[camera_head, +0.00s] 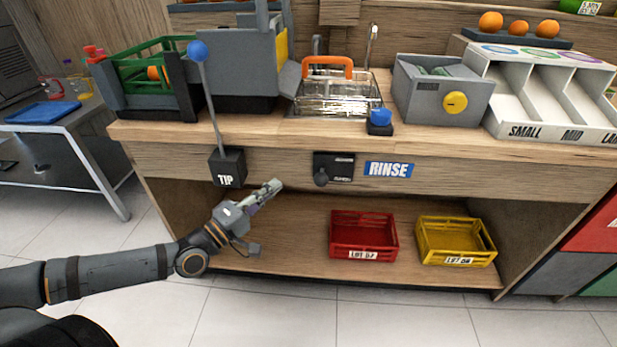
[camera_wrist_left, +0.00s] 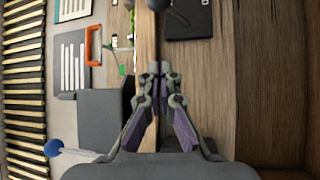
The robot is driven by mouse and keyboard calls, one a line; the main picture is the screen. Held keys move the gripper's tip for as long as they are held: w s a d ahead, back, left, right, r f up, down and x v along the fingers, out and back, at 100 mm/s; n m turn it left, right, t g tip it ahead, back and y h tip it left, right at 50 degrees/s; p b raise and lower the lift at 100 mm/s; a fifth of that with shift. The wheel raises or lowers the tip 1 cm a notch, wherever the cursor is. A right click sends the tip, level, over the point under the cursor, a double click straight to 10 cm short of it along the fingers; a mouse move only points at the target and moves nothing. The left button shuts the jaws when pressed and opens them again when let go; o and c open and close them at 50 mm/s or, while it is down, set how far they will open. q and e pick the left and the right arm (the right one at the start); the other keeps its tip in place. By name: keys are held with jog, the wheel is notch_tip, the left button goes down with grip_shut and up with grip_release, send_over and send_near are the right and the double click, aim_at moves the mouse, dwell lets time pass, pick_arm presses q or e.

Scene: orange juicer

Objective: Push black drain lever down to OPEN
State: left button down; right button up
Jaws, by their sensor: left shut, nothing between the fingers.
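The black drain lever (camera_head: 321,178) is a dark knob sticking out from a black box (camera_head: 340,163) on the wooden front panel, left of the blue RINSE label. In the left wrist view the dark lever (camera_wrist_left: 168,7) and its box (camera_wrist_left: 190,20) show at the top edge, partly cut off. My left gripper (camera_head: 276,185) is shut and empty, to the left of the lever and slightly lower in the head view, apart from it. In the left wrist view its fingertips (camera_wrist_left: 160,68) are together, below the lever in the picture. My right gripper is not in view.
The TIP box (camera_head: 227,168) with a tall blue-knobbed rod (camera_head: 198,51) stands left of my gripper. The counter edge (camera_head: 280,133) runs above. A red crate (camera_head: 363,236) and a yellow crate (camera_head: 456,240) sit on the lower shelf. Space between gripper and lever looks clear.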

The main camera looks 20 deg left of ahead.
aim_at(322, 174)
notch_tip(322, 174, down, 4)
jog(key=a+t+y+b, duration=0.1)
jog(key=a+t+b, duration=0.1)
jog(key=b, duration=0.3)
pick_arm(q)
jog(key=r+p+x, duration=0.1)
jog(key=p+x, duration=0.3)
jog(key=x, duration=0.5)
jog(key=d, duration=0.1)
jog(key=s+d+f, duration=0.1)
jog(key=d+p, duration=0.1)
jog(key=shift+s+d+f, duration=0.2)
jog(key=shift+s+f, duration=0.1)
jog(key=shift+s, duration=0.05)
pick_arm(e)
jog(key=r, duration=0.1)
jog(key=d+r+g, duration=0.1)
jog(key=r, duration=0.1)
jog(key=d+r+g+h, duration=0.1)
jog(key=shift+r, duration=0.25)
pick_arm(q)
jog(key=shift+f+b, duration=0.15)
jog(key=shift+b, duration=0.25)
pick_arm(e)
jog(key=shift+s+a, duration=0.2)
